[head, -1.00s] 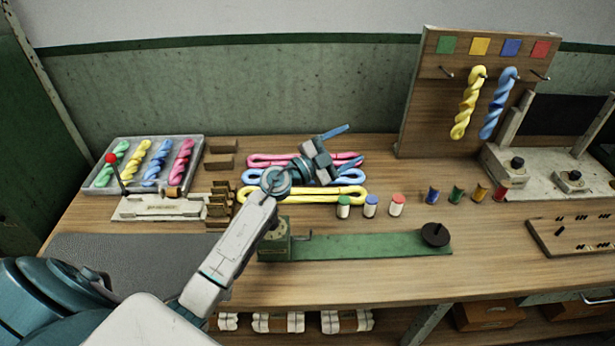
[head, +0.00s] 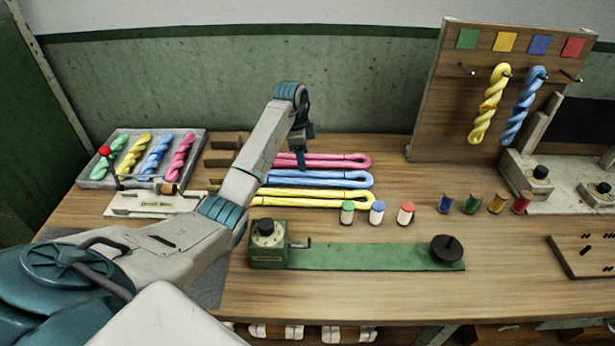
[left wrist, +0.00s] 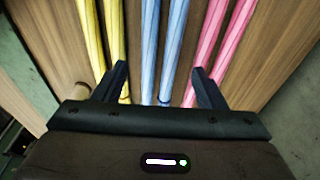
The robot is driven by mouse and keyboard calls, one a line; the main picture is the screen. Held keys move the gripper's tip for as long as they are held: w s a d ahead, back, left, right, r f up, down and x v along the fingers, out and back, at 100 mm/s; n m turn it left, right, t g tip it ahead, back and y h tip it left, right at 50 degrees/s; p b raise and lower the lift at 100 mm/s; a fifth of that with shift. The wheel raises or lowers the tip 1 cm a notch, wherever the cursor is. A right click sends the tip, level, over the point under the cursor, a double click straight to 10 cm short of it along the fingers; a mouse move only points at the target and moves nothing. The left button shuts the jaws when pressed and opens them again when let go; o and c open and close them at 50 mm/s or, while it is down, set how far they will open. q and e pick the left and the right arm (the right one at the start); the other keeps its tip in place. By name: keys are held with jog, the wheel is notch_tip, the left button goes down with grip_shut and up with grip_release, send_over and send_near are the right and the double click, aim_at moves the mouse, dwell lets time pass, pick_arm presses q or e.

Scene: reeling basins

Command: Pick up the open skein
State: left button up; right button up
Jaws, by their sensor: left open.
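Three open skeins lie side by side on the table as long flat loops: pink (head: 345,161), blue (head: 345,179) and yellow (head: 330,197). My left gripper (head: 302,162) points down over their left part, and my forearm hides their left ends. In the left wrist view my open, empty jaws (left wrist: 160,76) straddle the blue skein (left wrist: 158,40) in the picture. There the yellow skein (left wrist: 90,35) lies towards the left finger and the pink skein (left wrist: 228,35) towards the right finger. The exact height above them is unclear. My right gripper is out of view.
A tray (head: 205,134) of twisted skeins stands at the left. A green winder (head: 360,257) and several spools (head: 377,211) stand in front of the open skeins. A pegboard (head: 435,120) with two hung twisted skeins stands at the right.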

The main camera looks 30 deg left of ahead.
aim_at(306, 173)
pick_arm(q)
notch_tip(306, 173, down, 2)
jog(key=shift+w+d+f, duration=0.1)
jog(key=shift+d, duration=0.05)
jog(key=shift+f+p, duration=0.55)
jog(key=shift+p, duration=0.05)
notch_tip(306, 173, down, 4)
jog(key=shift+w+d+r+p, duration=0.15)
jog(key=shift+p, duration=0.65)
jog(key=shift+f, duration=0.4)
jog(key=c, duration=0.8)
